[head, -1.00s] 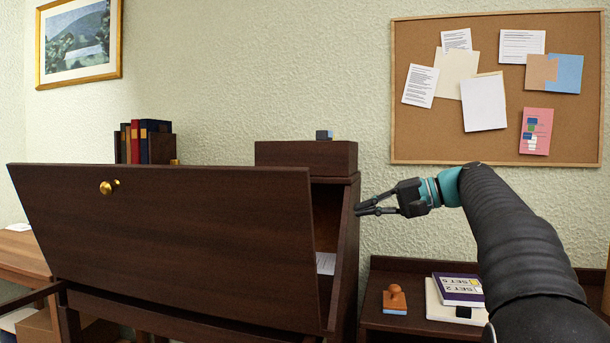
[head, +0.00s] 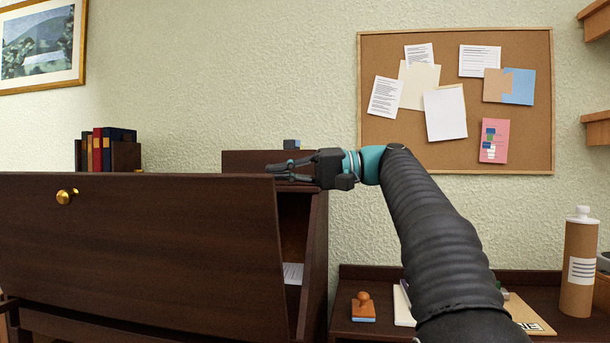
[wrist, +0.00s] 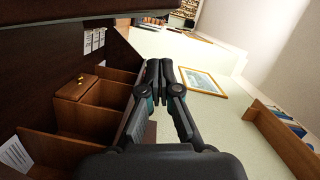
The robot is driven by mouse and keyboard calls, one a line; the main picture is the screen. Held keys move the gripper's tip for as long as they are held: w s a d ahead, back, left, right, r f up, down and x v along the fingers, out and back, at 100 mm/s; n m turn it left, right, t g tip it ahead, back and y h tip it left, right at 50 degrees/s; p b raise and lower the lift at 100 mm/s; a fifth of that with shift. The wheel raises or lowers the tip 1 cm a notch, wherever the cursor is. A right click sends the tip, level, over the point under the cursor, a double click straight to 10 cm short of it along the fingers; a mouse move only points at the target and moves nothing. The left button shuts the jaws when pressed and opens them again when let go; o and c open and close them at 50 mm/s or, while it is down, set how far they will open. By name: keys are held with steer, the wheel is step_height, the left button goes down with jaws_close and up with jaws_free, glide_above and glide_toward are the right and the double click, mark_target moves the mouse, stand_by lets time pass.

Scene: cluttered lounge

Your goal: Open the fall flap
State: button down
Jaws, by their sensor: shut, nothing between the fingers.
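The fall flap (head: 150,245) is a dark brown panel with a round brass knob (head: 66,196). It leans partly open, its top edge tipped out from the desk body (head: 316,255), and a gap shows at its right side. My gripper (head: 270,172) is shut and empty at the flap's top right corner, level with the top edge. I cannot tell whether it touches the flap. In the wrist view the closed fingers (wrist: 160,68) point past the desk's inside, where wooden compartments and a small drawer (wrist: 76,89) show. The flap's hinge edge is not clearly visible.
Books (head: 108,149) and a small grey-blue block (head: 291,144) sit on top of the desk. A low table at right holds an orange-brown stamp (head: 363,307) and a brown bottle (head: 579,265). A corkboard (head: 545,100) hangs on the wall behind my arm.

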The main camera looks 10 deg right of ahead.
steer(key=shift+s+a+f+b, duration=0.2)
steer(key=shift+s+a+b, duration=0.1)
steer(key=shift+s, duration=0.3)
steer(key=shift+s+a+f+b, duration=0.2)
steer(key=shift+s+a, duration=0.05)
steer(key=shift+s, duration=0.3)
steer(key=shift+s+a+f+b, duration=0.2)
steer(key=shift+s+a+b, duration=0.1)
steer(key=shift+s, duration=0.3)
